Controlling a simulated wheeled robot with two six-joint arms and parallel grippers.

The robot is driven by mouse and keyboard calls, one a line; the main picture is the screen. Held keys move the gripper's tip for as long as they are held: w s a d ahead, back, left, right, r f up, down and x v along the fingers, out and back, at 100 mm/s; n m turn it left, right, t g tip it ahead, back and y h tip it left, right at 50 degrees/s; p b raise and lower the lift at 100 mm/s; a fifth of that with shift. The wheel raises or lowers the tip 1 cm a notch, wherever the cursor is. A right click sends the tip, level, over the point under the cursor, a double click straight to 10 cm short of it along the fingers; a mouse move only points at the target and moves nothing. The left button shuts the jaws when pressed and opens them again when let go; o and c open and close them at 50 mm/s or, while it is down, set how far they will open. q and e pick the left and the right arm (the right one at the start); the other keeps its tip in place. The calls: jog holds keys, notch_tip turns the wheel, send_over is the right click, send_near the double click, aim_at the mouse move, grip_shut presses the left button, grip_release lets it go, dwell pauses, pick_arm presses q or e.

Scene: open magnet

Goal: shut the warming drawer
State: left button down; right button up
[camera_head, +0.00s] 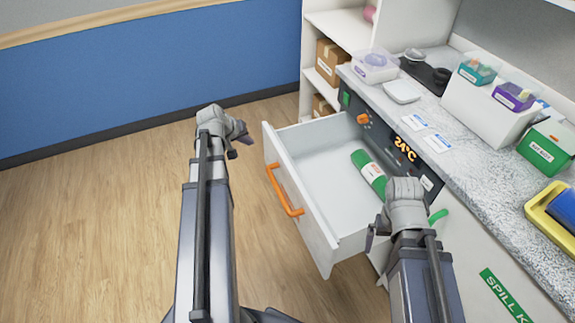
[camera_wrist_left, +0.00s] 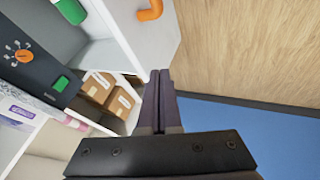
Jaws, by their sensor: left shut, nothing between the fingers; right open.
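The warming drawer (camera_head: 318,246) is a white drawer pulled well out from under the counter, with an orange bar handle (camera_head: 283,190) on its front. A green roll with a label (camera_head: 369,172) lies inside it. My left gripper (camera_head: 243,138) is just left of the drawer's far front corner, shut and empty. In the left wrist view its closed fingers (camera_wrist_left: 158,100) point toward the drawer front, where part of the orange handle (camera_wrist_left: 151,10) shows. My right gripper (camera_head: 372,236) is by the drawer's near side, close to the cabinet; its fingers are partly hidden.
A dark control panel (camera_head: 385,139) with an orange knob and "24°C" display sits above the drawer. The speckled counter (camera_head: 445,130) carries boxes and trays. White shelves (camera_head: 338,22) with cardboard boxes (camera_head: 328,60) stand behind. The wooden floor (camera_head: 90,220) at left is clear.

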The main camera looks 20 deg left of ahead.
pick_arm(q)
jog(key=a+f, duration=0.1)
jog(key=a, duration=0.1)
jog(key=b, duration=0.9)
send_near(271, 147)
jog(key=s+f+x, duration=0.1)
jog(key=x, duration=0.4)
jog(key=shift+w+a+r+n, duration=0.2)
jog(key=shift+w+r+n, duration=0.1)
jog(key=shift+w, duration=0.15)
pick_arm(e)
notch_tip(271, 147, down, 9)
jog(key=d, duration=0.1)
jog(key=shift+s+d+f, duration=0.2)
jog(key=shift+s+d, duration=0.05)
jog(key=shift+s, duration=0.15)
pick_arm(q)
jog(key=shift+w+d, duration=0.1)
jog(key=w+d, duration=2.2)
jog(key=w, duration=0.3)
jog(key=shift+d, duration=0.2)
jog(key=shift+w+r, duration=0.1)
jog(key=shift+w, duration=0.1)
